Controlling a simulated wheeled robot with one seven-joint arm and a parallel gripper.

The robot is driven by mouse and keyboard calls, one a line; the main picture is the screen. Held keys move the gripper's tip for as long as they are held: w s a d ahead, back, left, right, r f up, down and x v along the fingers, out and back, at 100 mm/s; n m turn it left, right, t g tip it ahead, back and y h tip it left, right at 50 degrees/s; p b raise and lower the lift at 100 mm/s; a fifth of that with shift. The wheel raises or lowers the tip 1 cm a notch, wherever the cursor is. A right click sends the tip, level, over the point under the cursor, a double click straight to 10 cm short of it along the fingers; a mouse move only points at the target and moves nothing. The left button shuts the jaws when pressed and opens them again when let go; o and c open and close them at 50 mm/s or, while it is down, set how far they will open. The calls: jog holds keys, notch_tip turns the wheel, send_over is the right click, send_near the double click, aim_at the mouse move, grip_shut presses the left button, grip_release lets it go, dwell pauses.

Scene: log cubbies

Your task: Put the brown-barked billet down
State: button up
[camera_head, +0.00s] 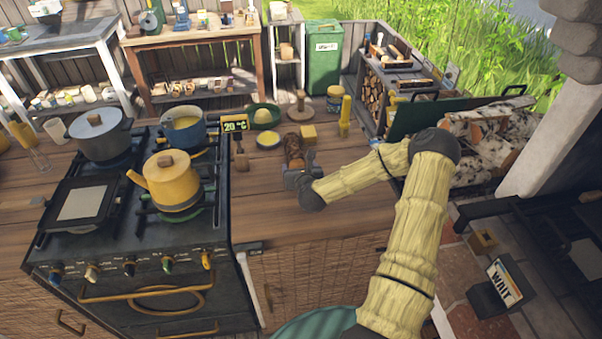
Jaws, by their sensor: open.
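The brown-barked billet (293,146) is a short, dark brown piece at the far end of my gripper, over the wooden counter (335,212) to the right of the stove. It appears to rest on the counter, though its underside is hard to see. My gripper (299,168) is open and low over the counter, right at the near end of the billet. The fingers are small and partly hidden by the wrist, so I cannot tell whether they touch the bark.
The stove with a yellow kettle (170,181) is left. The counter's near part is clear. Birch logs (492,140) are right.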

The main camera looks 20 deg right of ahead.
jog(key=shift+v, duration=1.35)
